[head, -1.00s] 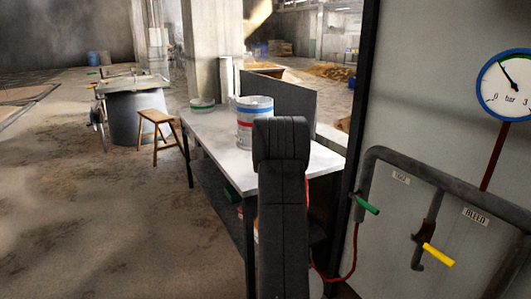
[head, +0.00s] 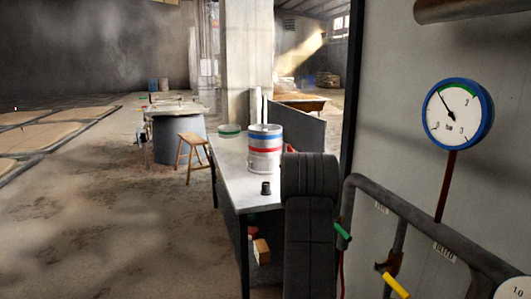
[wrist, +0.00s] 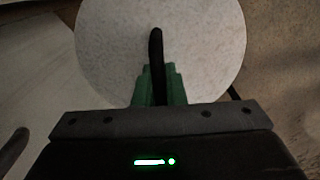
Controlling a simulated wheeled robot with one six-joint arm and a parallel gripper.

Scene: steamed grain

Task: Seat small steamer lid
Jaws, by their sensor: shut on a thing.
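In the wrist view a pale round lid (wrist: 205,50) is seen from above, with a dark upright handle (wrist: 155,48). My gripper (wrist: 160,84), with green fingers, is shut on this handle. The lid's underside and what lies directly below it are hidden. In the head view a metal pot (head: 264,152) with blue and red bands stands upright on the table. I cannot tell whether its top is open. My own dark arm stands in front of the table's right part, and neither gripper nor lid shows there.
The pale table (head: 228,170) also bears a low green-banded vessel (head: 229,131) and a small black cup (head: 266,188). A wooden stool (head: 192,150) and a big grey vat (head: 178,138) stand behind left. Pipes with valves and a gauge (head: 458,115) are at right. The left floor is open.

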